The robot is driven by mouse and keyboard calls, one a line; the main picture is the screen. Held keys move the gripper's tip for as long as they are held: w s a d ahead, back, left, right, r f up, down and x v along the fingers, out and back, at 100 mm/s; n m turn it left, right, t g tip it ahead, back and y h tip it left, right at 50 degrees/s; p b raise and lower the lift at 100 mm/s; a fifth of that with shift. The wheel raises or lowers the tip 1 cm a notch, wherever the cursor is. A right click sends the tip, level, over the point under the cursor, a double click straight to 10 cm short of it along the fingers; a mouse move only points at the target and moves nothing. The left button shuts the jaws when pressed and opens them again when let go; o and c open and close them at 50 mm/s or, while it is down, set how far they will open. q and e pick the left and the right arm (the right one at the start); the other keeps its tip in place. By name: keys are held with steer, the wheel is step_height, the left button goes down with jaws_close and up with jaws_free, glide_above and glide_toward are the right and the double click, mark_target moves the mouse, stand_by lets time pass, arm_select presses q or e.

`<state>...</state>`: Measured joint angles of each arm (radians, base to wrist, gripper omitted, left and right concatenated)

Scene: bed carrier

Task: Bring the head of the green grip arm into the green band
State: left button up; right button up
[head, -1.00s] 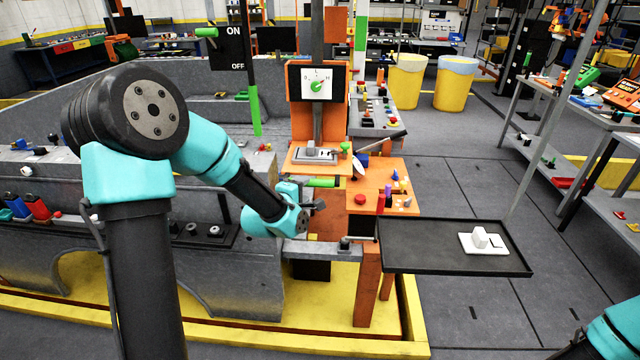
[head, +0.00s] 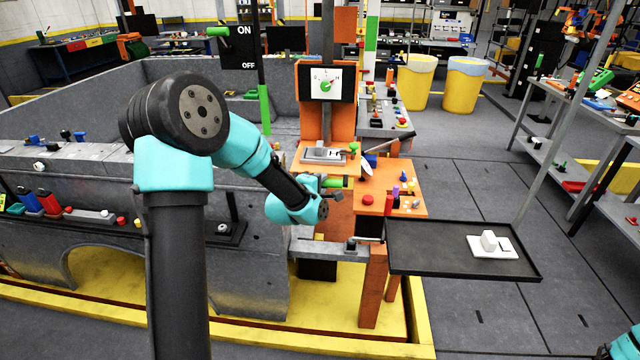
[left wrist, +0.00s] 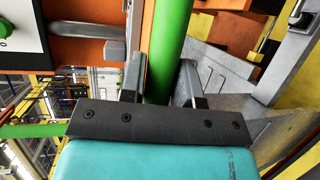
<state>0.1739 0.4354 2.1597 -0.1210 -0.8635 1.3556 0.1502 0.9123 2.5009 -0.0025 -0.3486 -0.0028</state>
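A horizontal green grip (head: 336,183) sticks out beside the orange stand, at my left gripper (head: 328,196). In the left wrist view, a thick green bar (left wrist: 170,40) runs between the fingers of the left gripper (left wrist: 160,75). The fingers are apart, and a gap shows between the bar and the right finger. Firm contact cannot be told. A dark upright post beside the ON/OFF sign carries a green section (head: 265,110). Which part is the grip arm's head is unclear.
A black tray (head: 420,262) with a white switch block (head: 490,243) lies right of the gripper. An orange shelf (head: 408,207) with small coloured pieces is behind it. A grey machine body (head: 250,275) stands below. Open floor lies at right.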

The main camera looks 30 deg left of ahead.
arm_select(q)
jaws_close()
step_height(320, 180, up, 11)
steer(key=shift+r, duration=0.1)
stand_by(0.4)
steer(key=shift+o, duration=2.4)
jaws_free()
